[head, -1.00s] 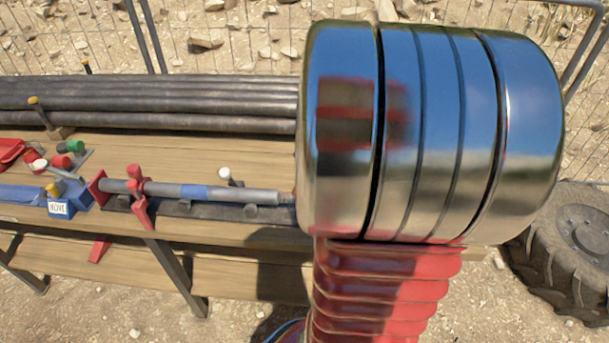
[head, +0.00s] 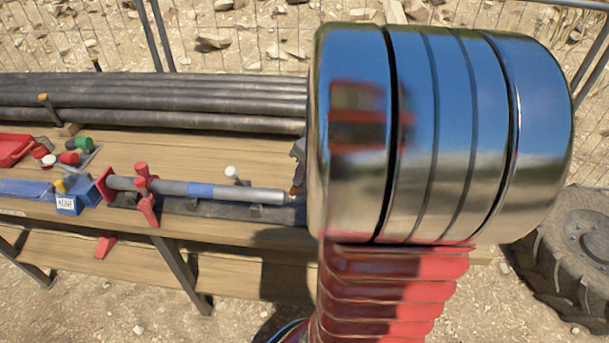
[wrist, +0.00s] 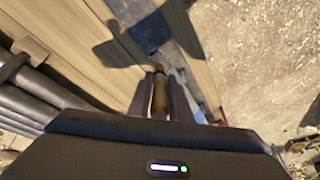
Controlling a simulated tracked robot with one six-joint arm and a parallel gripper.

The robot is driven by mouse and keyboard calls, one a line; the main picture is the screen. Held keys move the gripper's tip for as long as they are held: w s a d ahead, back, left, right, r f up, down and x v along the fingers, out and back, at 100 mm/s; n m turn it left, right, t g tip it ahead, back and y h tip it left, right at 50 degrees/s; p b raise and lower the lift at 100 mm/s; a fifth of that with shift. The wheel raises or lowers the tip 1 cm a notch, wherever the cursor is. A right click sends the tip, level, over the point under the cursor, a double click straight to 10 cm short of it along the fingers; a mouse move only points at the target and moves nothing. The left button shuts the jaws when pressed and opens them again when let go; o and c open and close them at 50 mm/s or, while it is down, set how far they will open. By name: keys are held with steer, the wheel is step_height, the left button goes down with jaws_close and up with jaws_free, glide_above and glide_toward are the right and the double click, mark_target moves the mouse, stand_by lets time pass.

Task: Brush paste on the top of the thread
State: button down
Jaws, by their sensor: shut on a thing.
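A grey pipe (head: 255,194) with a blue band lies level in a red clamp (head: 146,193) on the bench. Its right end, where the thread would be, is small and partly hidden by my arm in the head view. My gripper (wrist: 160,80) is shut on a brush (wrist: 159,101), whose handle runs between the fingers in the wrist view. A brown brush tip shows in the head view (head: 296,190) beside the pipe's right end. I cannot tell whether it touches the thread. A blue box (head: 72,197) with a white label stands left of the clamp; its contents are unclear.
Several long dark pipes (head: 150,101) lie along the back of the bench, with yellow-topped posts. A red tray (head: 14,149) and small red, white and green items lie at the left. A wire fence stands behind, and a tyre (head: 572,245) lies at right.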

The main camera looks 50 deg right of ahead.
steer(key=shift+w+a, duration=0.4)
steer(key=shift+w, duration=0.1)
steer(key=shift+s+d, duration=0.4)
steer(key=shift+s, duration=0.1)
steer(key=shift+s, duration=0.1)
stand_by(0.3)
steer(key=shift+s+d, duration=0.35)
steer(key=shift+s+d, duration=0.1)
